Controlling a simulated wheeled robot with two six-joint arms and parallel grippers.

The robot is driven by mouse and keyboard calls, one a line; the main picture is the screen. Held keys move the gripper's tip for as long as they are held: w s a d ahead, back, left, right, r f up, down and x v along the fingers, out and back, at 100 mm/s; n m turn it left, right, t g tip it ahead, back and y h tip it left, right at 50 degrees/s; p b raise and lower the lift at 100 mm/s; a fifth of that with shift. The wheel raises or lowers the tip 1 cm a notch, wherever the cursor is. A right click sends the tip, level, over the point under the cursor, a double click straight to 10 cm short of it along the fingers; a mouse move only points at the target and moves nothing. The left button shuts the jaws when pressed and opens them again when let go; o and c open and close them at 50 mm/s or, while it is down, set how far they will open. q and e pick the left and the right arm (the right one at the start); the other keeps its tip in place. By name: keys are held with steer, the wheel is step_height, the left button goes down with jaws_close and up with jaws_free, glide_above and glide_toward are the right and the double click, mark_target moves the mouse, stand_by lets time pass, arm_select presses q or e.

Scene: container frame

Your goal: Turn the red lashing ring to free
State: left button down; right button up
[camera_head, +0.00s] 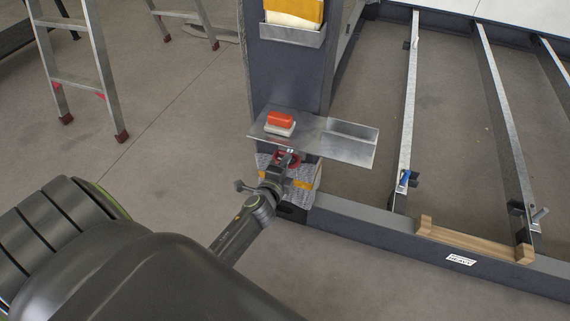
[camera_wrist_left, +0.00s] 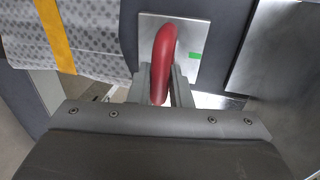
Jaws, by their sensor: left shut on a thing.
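The red lashing ring (camera_wrist_left: 163,48) shows in the left wrist view in front of a bare metal plate (camera_wrist_left: 192,32) that carries a small green mark (camera_wrist_left: 195,56). My left gripper (camera_wrist_left: 160,92) is shut on the ring's near part, with one finger on each side of it. In the head view the left gripper (camera_head: 287,165) reaches the foot of the dark post, and the ring (camera_head: 293,158) shows only in part behind it. My right gripper is not in view.
A metal shelf (camera_head: 345,143) with a red and white block (camera_head: 280,122) juts out just above the ring. Patterned wrapping with a yellow strap (camera_wrist_left: 55,35) lies beside the plate. A ladder (camera_head: 75,80) stands at left; a wooden bar (camera_head: 470,240) lies on the frame rail.

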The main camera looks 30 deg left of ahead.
arm_select(q)
steer(key=shift+w+d+r, duration=0.1)
steer(key=shift+w+r, duration=0.05)
steer(key=c, duration=1.7)
jaws_free()
steer(key=shift+o, duration=1.2)
steer(key=shift+w+d+f, duration=0.1)
steer(key=shift+w+f, duration=0.1)
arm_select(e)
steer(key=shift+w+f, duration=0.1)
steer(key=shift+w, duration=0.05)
arm_select(q)
steer(key=shift+s, duration=0.15)
